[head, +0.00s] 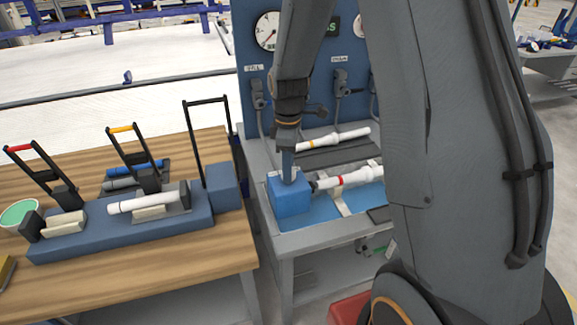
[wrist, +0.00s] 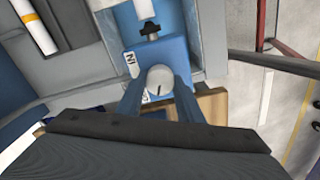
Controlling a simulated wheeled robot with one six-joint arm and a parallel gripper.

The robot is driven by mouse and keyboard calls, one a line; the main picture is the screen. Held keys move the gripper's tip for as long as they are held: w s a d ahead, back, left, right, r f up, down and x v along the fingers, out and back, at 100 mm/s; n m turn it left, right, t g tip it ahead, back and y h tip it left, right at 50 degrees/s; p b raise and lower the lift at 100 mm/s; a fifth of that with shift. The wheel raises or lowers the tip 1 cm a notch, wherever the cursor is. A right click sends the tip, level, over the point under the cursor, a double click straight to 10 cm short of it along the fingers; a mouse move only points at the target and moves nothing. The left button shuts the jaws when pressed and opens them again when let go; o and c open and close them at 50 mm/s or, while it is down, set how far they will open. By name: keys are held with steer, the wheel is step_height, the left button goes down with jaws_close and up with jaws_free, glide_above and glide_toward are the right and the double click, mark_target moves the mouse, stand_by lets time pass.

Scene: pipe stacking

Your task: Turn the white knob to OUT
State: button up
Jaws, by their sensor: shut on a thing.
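The white knob (wrist: 160,79) sits on top of the blue box (wrist: 167,52) in the wrist view. A short dark line marks the knob's face. My gripper (wrist: 159,88) is shut on the knob, one finger on each side. A label with the letter N shows to the left of the knob, and another label below it is partly hidden by a finger. In the head view my gripper (head: 288,176) points down onto the blue box (head: 290,203), and the knob is mostly hidden there.
A white pipe with a red band (head: 345,179) lies beside the box, at its black fitting. Another white pipe (head: 333,138) lies behind it. The wooden table (head: 150,270) at left holds a blue fixture (head: 110,235) with black-framed clamps. A gauge panel (head: 250,75) stands behind.

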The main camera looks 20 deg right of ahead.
steer(key=shift+r+n, duration=0.1)
steer(key=shift+n, duration=0.8)
steer(key=o, duration=1.1)
steer(key=shift+c, duration=0.2)
steer(key=shift+r+b, duration=0.95)
steer(key=shift+r, duration=2.95)
